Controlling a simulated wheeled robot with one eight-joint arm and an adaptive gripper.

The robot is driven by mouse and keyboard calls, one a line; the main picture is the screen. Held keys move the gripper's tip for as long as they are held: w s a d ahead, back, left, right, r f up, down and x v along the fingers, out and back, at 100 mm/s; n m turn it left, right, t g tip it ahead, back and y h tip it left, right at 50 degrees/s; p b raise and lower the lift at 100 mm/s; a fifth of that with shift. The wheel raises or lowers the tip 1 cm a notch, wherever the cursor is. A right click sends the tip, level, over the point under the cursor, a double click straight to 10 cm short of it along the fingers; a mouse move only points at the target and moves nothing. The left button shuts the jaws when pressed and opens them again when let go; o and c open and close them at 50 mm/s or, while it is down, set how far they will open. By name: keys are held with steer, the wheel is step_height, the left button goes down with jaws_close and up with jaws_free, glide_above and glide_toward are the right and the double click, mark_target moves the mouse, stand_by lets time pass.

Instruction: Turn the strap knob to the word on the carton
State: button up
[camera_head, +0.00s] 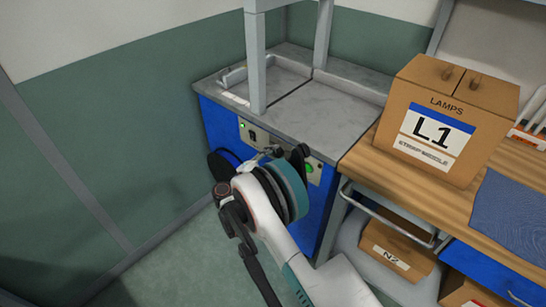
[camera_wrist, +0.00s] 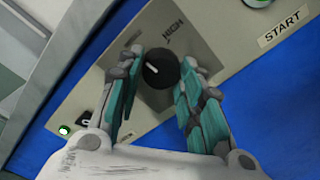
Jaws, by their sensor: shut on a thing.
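The black strap knob (camera_wrist: 160,69) sits on the beige control plate of the blue machine (camera_head: 320,205). A short white pointer mark shows on its face. The word HIGH is printed beyond the knob, up and to the right in the wrist view; other setting words are hidden or too small to read. My gripper (camera_wrist: 161,60) is shut on the knob, one teal finger on each side. In the head view my gripper (camera_head: 275,152) is at the machine's front and the arm hides the knob. The carton (camera_head: 440,115) is marked LAMPS, L1 and, in small print, apparently STRAP MIDDLE.
A START label (camera_wrist: 282,27) is beside a green button at the upper right of the wrist view. A lit green switch (camera_wrist: 65,130) is at lower left. A wooden bench (camera_head: 430,195) stands to the right, with a blue mat (camera_head: 510,210) and lower cartons (camera_head: 395,250).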

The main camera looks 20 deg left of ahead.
steer(key=shift+m, duration=0.4)
steer(key=shift+f, duration=0.1)
steer(key=o, duration=1.1)
steer(key=shift+c, duration=0.2)
steer(key=shift+s, duration=0.15)
steer(key=v, duration=1.1)
steer(key=shift+s+a, duration=0.15)
steer(key=shift+s, duration=0.15)
